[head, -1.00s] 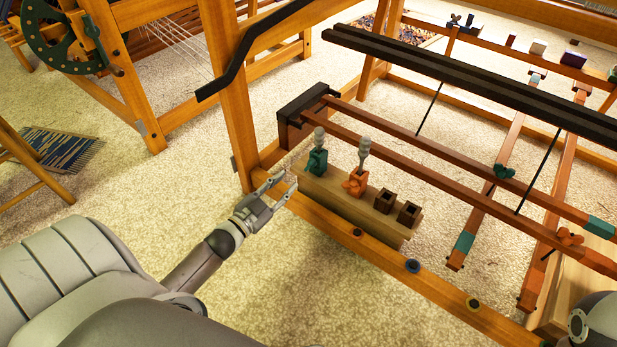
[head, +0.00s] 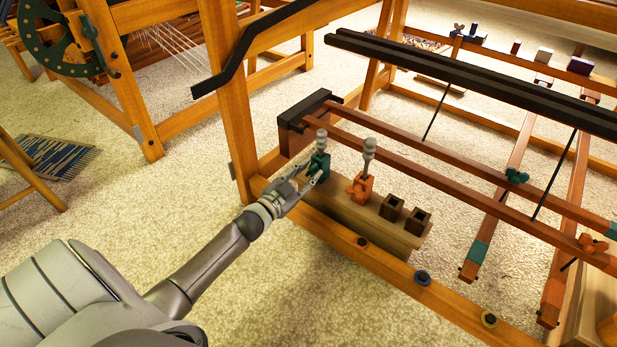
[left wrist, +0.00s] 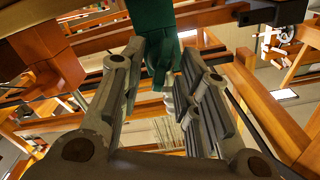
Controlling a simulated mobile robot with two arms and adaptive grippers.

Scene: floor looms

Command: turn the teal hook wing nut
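A teal piece with a grey knobbed top (head: 319,163) stands upright at the left end of a wooden block (head: 340,205). My left gripper (head: 309,177) is at its near side, fingers apart. In the left wrist view the teal piece (left wrist: 158,45) hangs in from the top, its narrow lower part between the open fingers (left wrist: 150,85); I cannot tell whether they touch it. A separate teal wing nut (head: 516,176) sits on a rail farther right, away from the gripper. My right gripper is out of view.
An orange piece with a grey top (head: 362,185) and two dark square sockets (head: 405,215) are on the same block. An orange wing nut (head: 592,243) is on the right rail. A loom post (head: 231,110) and the low front beam (head: 390,275) are close to my arm.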

